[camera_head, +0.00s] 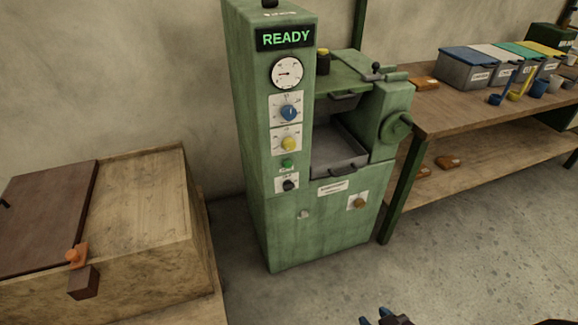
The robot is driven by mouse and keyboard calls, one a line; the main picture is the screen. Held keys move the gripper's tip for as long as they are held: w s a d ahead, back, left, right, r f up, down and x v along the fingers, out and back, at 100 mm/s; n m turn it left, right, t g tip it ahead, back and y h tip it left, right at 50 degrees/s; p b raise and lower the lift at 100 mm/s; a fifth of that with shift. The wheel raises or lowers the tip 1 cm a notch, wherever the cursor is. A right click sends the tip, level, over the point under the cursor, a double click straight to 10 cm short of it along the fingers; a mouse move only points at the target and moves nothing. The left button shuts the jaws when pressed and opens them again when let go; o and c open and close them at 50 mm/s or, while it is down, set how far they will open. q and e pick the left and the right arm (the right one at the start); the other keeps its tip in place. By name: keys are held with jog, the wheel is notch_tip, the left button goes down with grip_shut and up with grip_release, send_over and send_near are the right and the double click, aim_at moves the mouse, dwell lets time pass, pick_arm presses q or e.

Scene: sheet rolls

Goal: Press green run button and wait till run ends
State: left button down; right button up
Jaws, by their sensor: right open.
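The green machine (335,220) stands upright on the floor in the middle of the view. Its display (286,38) reads READY in green letters. The green run button (287,163) sits on the front column, below a yellow knob (289,144) and above a black knob (290,185). Nothing touches the button. My right gripper (388,318) shows only at the bottom edge, right of centre, low and well apart from the machine. It is open, and I see nothing in it. My left gripper is not in view.
A wooden box (145,215) with a dark lid stands at the left. A wooden bench (480,106) at the right carries several bins with coloured lids, scoops and cups. Brown pieces lie on its lower shelf. The concrete floor (440,270) before the machine is clear.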

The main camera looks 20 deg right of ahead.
grip_shut()
jog(key=shift+w, duration=0.1)
dwell(1.6)
